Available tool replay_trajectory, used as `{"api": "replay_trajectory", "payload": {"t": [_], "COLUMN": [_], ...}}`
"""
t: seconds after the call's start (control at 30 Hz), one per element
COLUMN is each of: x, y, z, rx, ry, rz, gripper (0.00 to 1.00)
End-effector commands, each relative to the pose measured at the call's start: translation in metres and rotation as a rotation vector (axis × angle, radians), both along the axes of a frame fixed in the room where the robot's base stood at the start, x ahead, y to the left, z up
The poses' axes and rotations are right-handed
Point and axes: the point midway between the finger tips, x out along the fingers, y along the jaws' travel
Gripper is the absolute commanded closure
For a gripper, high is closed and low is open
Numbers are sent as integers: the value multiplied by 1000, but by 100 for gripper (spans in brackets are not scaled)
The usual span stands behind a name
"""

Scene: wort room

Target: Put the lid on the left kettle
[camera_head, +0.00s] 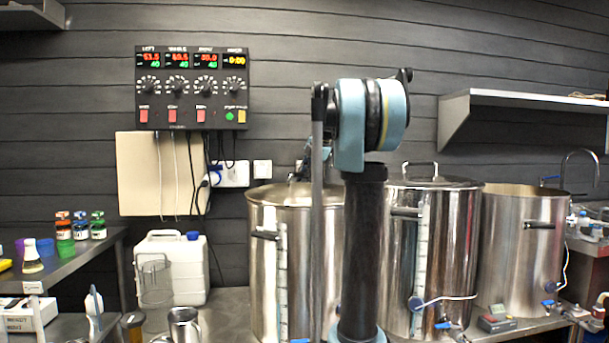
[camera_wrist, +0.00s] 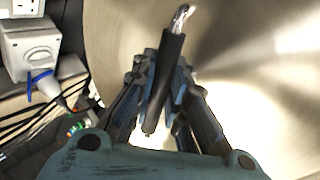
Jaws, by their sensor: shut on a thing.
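The left kettle (camera_head: 263,285) is a tall steel pot behind my arm, which hides part of its right side. My gripper (camera_wrist: 162,82) is shut on the black-sleeved handle of a round, shiny steel lid (camera_wrist: 250,65). The lid fills most of the wrist view. In the head view, my gripper is partly hidden behind my arm, above the left kettle's top. The lid (camera_head: 272,193) appears level with that kettle's rim. I cannot tell whether it is seated or slightly above.
The middle kettle (camera_head: 455,260) has a lid with a handle. The right kettle (camera_head: 520,250) appears open. A white canister (camera_head: 178,272) and metal jug (camera_head: 185,326) stand left of the left kettle. A control box (camera_head: 192,90), plugs and hanging cables are on the wall behind.

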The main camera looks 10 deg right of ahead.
Motion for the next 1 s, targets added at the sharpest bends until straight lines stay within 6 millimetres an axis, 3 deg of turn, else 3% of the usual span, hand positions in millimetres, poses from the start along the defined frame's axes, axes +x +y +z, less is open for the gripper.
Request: {"api": "replay_trajectory", "payload": {"t": [0.43,0.47,0.53,1.0], "x": [0,0,0,-3], "y": [0,0,0,-4], "z": [-3,-3,-3,2], "rx": [1,1,1,0], "ry": [-1,-1,-1,0], "rz": [-1,-1,-1,-2], "gripper": [100,80,64,63]}}
